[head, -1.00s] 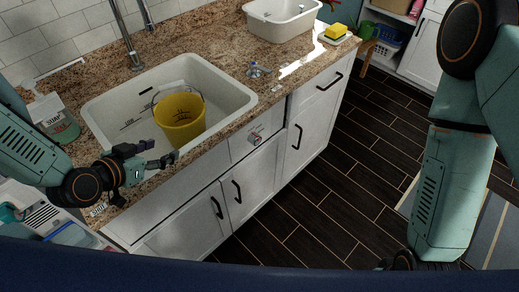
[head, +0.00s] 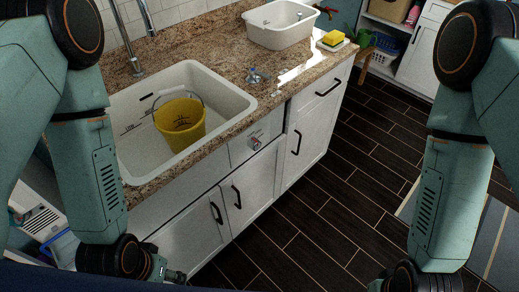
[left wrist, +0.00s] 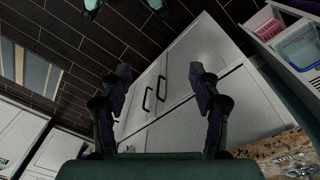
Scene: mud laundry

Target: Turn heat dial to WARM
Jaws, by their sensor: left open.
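My left gripper (head: 176,275) is low at the bottom of the head view, well below and left of the dial. In the left wrist view my left gripper (left wrist: 160,85) has its two fingers wide apart with nothing between them. White cabinet doors (left wrist: 177,95) show beyond the fingers. My right arm comes in from the right; its gripper fingers are out of the picture.
A yellow bucket (head: 180,120) stands in the white sink (head: 226,98). A white basin (head: 279,28) and a yellow sponge (head: 333,38) are on the granite counter. Black handles (head: 237,197) stick out from the cabinet doors. The dark floor (head: 310,225) in front is clear.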

